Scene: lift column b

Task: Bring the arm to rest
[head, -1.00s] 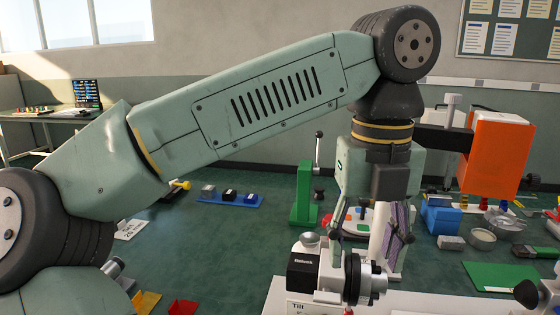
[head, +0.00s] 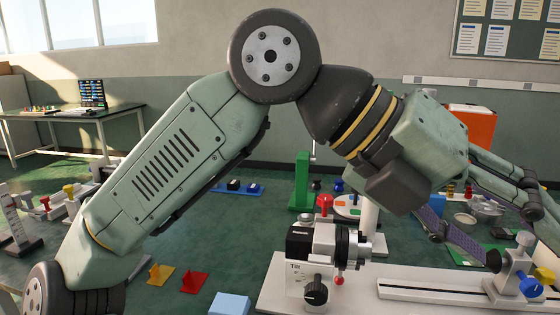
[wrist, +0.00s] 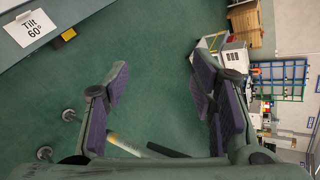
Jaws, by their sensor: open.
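My arm is bent, with its elbow high in the middle of the head view and its forearm sloping down to the right. My gripper (head: 512,238) points down and to the right above the right part of the workbench. Its fingers are spread apart, with purple pads on their inner faces. In the wrist view my gripper (wrist: 160,72) is open, with nothing between the fingers and green floor beyond them.
A white and black tilt device (head: 318,245) with knobs stands below my forearm. A white slotted rail (head: 430,288) lies to its right. An orange box (head: 474,124) is partly hidden behind my wrist.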

